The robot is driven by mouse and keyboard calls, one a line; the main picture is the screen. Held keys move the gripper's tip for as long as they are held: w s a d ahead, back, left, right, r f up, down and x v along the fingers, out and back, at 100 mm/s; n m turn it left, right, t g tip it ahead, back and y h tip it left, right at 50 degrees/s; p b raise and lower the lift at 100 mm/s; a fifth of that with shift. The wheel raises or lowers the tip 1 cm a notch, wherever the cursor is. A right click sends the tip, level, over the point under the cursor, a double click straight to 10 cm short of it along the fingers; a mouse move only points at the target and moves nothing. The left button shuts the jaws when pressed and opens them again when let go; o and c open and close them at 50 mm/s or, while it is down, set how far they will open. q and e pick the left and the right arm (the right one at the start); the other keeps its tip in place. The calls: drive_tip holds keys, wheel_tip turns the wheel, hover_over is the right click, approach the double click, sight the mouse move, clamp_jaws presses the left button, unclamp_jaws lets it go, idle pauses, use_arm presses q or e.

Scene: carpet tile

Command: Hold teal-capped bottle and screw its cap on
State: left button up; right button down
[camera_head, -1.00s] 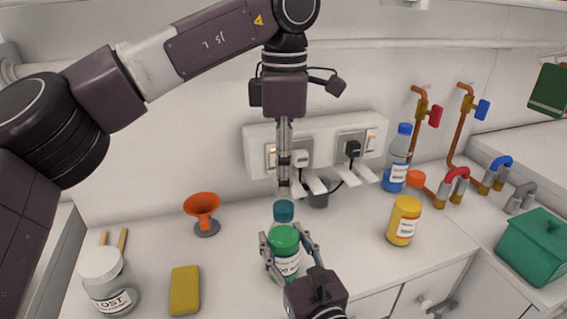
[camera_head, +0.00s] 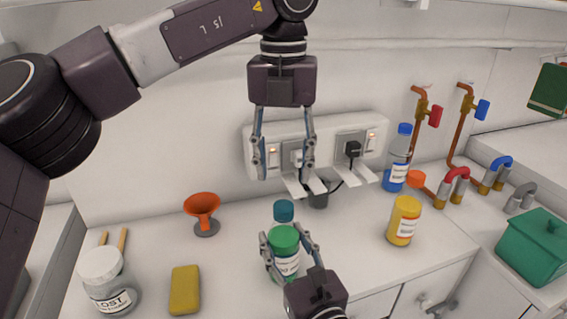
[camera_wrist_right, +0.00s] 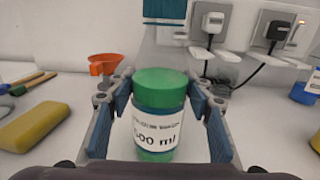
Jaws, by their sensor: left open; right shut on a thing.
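My right gripper (camera_head: 283,240) is shut on a green-capped bottle (camera_head: 284,242), which stands upright on the counter. In the right wrist view this bottle (camera_wrist_right: 158,112) has a white label reading "500 ml" and sits between the finger pads. A teal cap (camera_head: 283,210) shows just behind it. In the right wrist view the teal cap (camera_wrist_right: 165,10) is cut by the top edge, above what looks like a clear bottle body. The green-capped bottle hides its lower part. My left gripper (camera_head: 285,175) is open and empty, pointing down above the teal cap.
A yellow bottle (camera_head: 404,222) and a blue-capped bottle (camera_head: 398,160) stand to the right. An orange funnel (camera_head: 202,208), yellow sponge (camera_head: 185,290) and white-lidded jar (camera_head: 108,283) are to the left. Wall sockets with plugs (camera_head: 352,149) are behind my left gripper.

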sight(284, 206)
idle(0.4)
use_arm(q)
wheel_tip(284, 206, down, 8)
drive_tip(key=shift+f, duration=0.1)
idle(0.5)
clamp_jaws()
drive_tip(key=m, duration=0.5)
drive_tip(key=shift+m, duration=0.4)
drive_tip(key=m, duration=0.5)
drive_tip(key=shift+o, duration=0.5)
unclamp_jaws()
